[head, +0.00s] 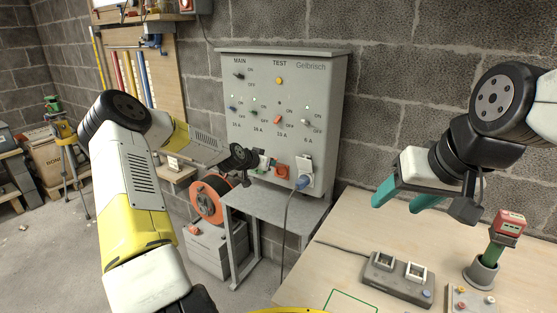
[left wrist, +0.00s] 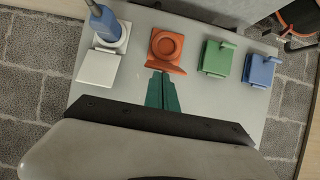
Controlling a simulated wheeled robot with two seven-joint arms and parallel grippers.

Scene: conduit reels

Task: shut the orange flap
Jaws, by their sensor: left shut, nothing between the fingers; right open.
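The orange socket (left wrist: 166,45) is on the lower part of the grey panel (head: 285,80), and in the head view it shows as an orange patch (head: 281,172). Its orange flap (left wrist: 168,67) is open, standing out from the panel and seen nearly edge-on in the left wrist view. My left gripper (left wrist: 161,78) is shut and empty, its teal fingertips right at the flap's edge; I cannot tell whether they touch. In the head view its fingers are mostly hidden behind the wrist. My right gripper (head: 404,200) is open and empty above the wooden table.
Beside the orange socket are a white socket with a blue plug (left wrist: 105,22) and raised white flap (left wrist: 97,67), a green flap (left wrist: 217,58) and a blue flap (left wrist: 261,70). A plug cable hangs down. An orange reel (head: 209,198) stands at left.

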